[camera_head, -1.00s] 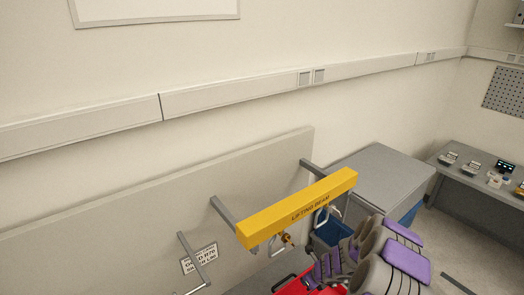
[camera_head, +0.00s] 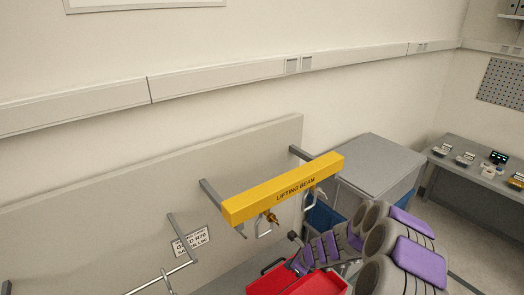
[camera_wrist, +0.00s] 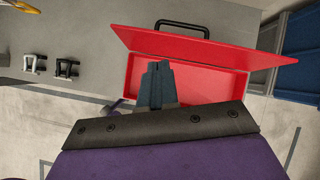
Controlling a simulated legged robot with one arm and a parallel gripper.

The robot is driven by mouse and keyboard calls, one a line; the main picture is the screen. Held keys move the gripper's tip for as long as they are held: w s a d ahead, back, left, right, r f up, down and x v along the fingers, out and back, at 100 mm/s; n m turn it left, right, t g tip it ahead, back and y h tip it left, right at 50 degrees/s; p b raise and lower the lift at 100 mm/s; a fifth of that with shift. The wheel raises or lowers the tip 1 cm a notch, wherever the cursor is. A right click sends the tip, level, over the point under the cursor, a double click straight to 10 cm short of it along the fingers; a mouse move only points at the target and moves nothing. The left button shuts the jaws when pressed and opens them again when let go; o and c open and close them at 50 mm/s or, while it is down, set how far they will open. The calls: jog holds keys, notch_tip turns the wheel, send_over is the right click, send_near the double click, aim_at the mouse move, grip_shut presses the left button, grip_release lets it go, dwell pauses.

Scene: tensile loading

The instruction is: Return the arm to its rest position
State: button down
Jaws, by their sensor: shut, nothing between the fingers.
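My arm (camera_head: 405,255), grey with purple covers, is folded at the lower right of the head view. In the wrist view my gripper (camera_wrist: 158,72) has its dark fingers together, with nothing between them. The fingers overlap the opening of a red toolbox (camera_wrist: 210,86); I cannot tell their height above it. The toolbox lid (camera_wrist: 195,50) with its black handle (camera_wrist: 182,25) shows behind them. In the head view the red toolbox (camera_head: 290,284) is at the bottom, partly hidden by my arm. The fingertips are not clear there.
A yellow lifting beam (camera_head: 283,189) rests on wall brackets left of my arm, with hooks below it. A grey cabinet (camera_head: 380,160) stands behind the arm. A bench (camera_head: 470,180) with small devices is at the right.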

jog(key=s+a+r+n+g+y+b, duration=0.1)
jog(key=s+a+r+n+g+b, duration=0.1)
jog(key=s+a+r+n+b, duration=0.4)
jog(key=s+a+r+n+g+y+b, duration=0.1)
jog(key=s+a+r+n+b, duration=0.3)
jog(key=s+n, duration=0.35)
jog(key=s+d+f+n+g+h+b, duration=0.1)
jog(key=s+d+f+n+h+b, duration=0.1)
jog(key=s, duration=0.7)
jog(key=s+d+f+n+g+h+b, duration=0.1)
jog(key=s+d+n+b, duration=0.4)
jog(key=s, duration=0.5)
jog(key=s+d+f+n+g+h+b, duration=0.1)
jog(key=s+d+f+n+h+b, duration=0.2)
jog(key=s+d+b, duration=0.3)
jog(key=s+d+n+h, duration=0.1)
jog(key=s, duration=0.3)
jog(key=shift+f, duration=0.2)
jog(key=shift+a, duration=0.3)
jog(key=shift+d, duration=0.2)
